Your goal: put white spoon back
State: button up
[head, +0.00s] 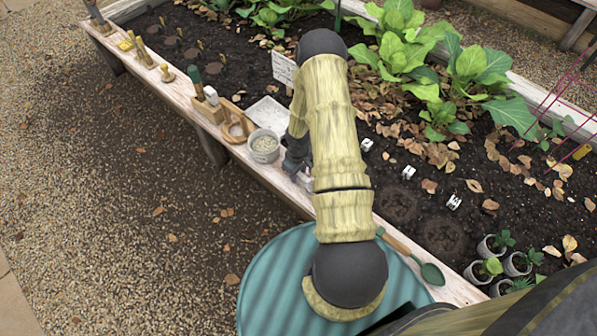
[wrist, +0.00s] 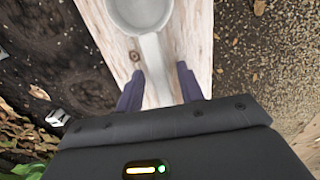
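The white spoon (wrist: 151,55) lies on the wooden ledge in the wrist view. Its round bowl is at the top edge, and its pale handle runs down between my fingers. In the head view my arm hides most of the spoon. My gripper (wrist: 158,84) is open, one dark finger on each side of the handle, with the handle not clamped. In the head view my gripper (head: 298,172) is low over the ledge, partly hidden by my arm. Whether the fingers touch the wood cannot be told.
On the ledge (head: 180,92) beyond my gripper stand a grey cup of pale pellets (head: 264,147), a wooden stand (head: 236,127), a white tray (head: 268,114) and a wooden block (head: 208,109). A green trowel (head: 431,273) and potted seedlings (head: 489,268) are nearer. Gravel lies left.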

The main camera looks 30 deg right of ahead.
notch_tip(320, 180, up, 12)
jog(key=p, duration=0.3)
jog(key=shift+r, duration=0.15)
dwell(0.4)
jog(key=s+a+r+m+t+h, duration=0.1)
jog(key=s+a+r, duration=0.15)
jog(key=r, duration=0.55)
jog(key=s+a+r+m, duration=0.1)
jog(key=a+r, duration=0.3)
jog(key=r, duration=0.4)
jog(key=s+a+r+m+t+y, duration=0.1)
jog(key=s+a+r+m, duration=0.1)
jog(key=s+a+r, duration=0.5)
notch_tip(320, 180, up, 4)
jog(key=shift+s+f+t, duration=0.1)
jog(key=shift+s+t, duration=0.2)
jog(key=shift+s, duration=0.75)
jog(key=shift+w, duration=0.1)
